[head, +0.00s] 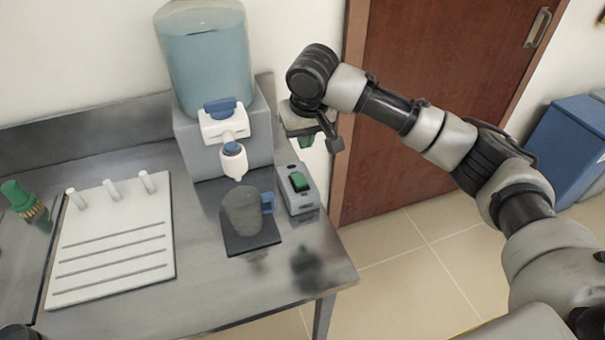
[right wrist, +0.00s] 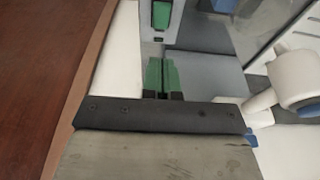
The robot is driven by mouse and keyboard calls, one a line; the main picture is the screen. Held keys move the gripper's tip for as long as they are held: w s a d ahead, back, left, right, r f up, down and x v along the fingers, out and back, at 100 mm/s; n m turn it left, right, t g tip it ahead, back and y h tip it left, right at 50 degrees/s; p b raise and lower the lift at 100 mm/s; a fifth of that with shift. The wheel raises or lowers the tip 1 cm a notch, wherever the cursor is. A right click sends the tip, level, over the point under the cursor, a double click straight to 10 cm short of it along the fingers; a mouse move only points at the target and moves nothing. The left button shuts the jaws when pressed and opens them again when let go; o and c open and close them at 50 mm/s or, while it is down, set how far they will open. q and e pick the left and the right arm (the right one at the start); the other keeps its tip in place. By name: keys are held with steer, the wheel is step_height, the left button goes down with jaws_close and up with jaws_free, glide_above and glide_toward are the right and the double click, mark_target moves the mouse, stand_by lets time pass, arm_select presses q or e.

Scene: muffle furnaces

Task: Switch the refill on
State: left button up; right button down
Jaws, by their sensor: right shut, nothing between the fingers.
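A grey switch box (head: 297,198) with a green rocker switch (head: 299,181) stands near the right edge of the steel table. The green rocker (right wrist: 161,14) also shows at the top of the right wrist view. My right gripper (head: 306,141) is shut and empty. Its green fingertips (right wrist: 161,74) point toward the switch box and look apart from the rocker. A water dispenser (head: 208,65) with a blue tank and a white tap (head: 233,160) stands at the back. A grey cup (head: 241,212) with a blue handle stands below the tap on a dark pad (head: 247,243). My left gripper is not seen.
A white board (head: 115,235) with pegs and slots lies on the left of the table (head: 200,302). A green-capped item (head: 18,196) is at the far left. A brown door (head: 430,70) and a blue bin (head: 566,150) are to the right. Floor beside the table is clear.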

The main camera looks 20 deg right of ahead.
mark_target(301, 182)
steer(key=x, duration=0.3)
steer(key=p+x, duration=0.1)
steer(key=x, duration=0.3)
steer(key=s+x, duration=0.1)
steer(key=x, duration=0.3)
steer(key=shift+f+p, duration=0.15)
steer(key=shift+p, duration=0.15)
steer(key=shift+f, duration=0.65)
steer(key=shift+s, duration=0.1)
steer(key=shift+s+f+t+p, duration=0.25)
steer(key=shift+f+t+p, duration=0.15)
steer(key=shift+t+p, duration=0.15)
steer(key=shift+w, duration=0.2)
steer(key=shift+w+r, duration=0.35)
steer(key=shift+w, duration=0.3)
